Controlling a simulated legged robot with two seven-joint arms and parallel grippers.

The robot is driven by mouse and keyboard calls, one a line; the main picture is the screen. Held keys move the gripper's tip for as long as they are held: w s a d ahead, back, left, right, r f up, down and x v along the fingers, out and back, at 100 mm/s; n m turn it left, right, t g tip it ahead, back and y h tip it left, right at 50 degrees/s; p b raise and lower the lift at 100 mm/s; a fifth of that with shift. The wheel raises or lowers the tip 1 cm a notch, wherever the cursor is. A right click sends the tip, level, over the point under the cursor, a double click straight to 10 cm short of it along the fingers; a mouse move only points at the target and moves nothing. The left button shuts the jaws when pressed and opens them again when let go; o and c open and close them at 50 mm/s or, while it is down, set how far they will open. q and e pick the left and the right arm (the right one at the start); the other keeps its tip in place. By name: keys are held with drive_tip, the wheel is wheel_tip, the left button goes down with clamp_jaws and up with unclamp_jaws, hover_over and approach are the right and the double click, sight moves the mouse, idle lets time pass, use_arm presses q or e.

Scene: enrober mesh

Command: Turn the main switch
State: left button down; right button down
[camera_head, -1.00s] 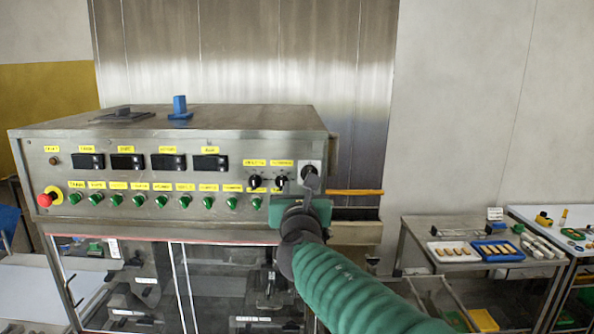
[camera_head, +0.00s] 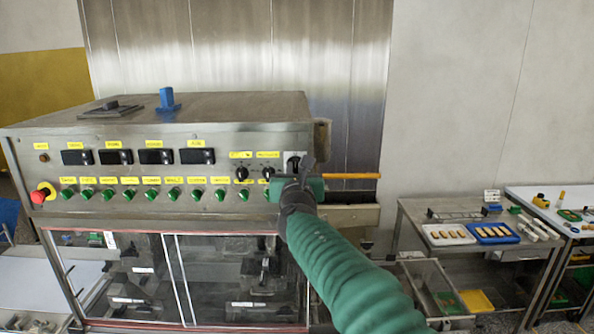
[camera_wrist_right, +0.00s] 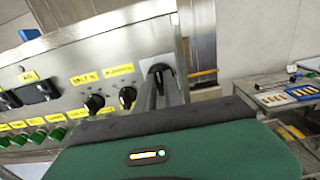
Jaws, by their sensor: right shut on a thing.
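The main switch (camera_wrist_right: 158,72) is a dark knob on a pale square plate at the right end of the machine's steel control panel. Its plate (camera_head: 294,157) also shows in the head view, partly covered by my gripper. My right gripper (camera_head: 305,163) reaches it from the front, and in the right wrist view its two narrow fingers (camera_wrist_right: 161,88) are shut on the knob. The fingers hide part of the knob, so its exact angle is hard to tell. My left gripper is not in view.
Two smaller black knobs (camera_head: 242,174) sit just left of the switch. A red emergency button (camera_head: 38,196) and a row of green knobs (camera_head: 195,194) are further left. An orange bar (camera_head: 352,176) sticks out at right. Side tables (camera_head: 405,209) with trays stand further right.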

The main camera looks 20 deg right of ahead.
drive_tip(key=shift+d+f+m+b, duration=0.1)
drive_tip(key=shift+f+m+b, duration=0.1)
drive_tip(key=shift+m+b, duration=0.45)
drive_tip(key=shift+m, duration=0.25)
drive_tip(key=shift+f+m+b, duration=0.1)
drive_tip(key=shift+m+b, duration=1.1)
drive_tip(key=shift+b, duration=0.05)
drive_tip(key=m+b, duration=0.3)
drive_tip(key=m, duration=0.2)
drive_tip(key=shift+m, duration=0.3)
drive_tip(key=m+b, duration=0.2)
drive_tip(key=m, duration=0.2)
drive_tip(key=shift+f+b, duration=0.15)
drive_tip(key=shift+b, duration=0.15)
use_arm(q)
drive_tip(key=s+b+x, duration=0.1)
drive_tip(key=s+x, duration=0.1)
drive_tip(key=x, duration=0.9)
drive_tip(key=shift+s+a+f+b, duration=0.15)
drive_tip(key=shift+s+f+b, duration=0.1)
drive_tip(key=shift+b, duration=0.1)
use_arm(e)
drive_tip(key=shift+m, duration=2.1)
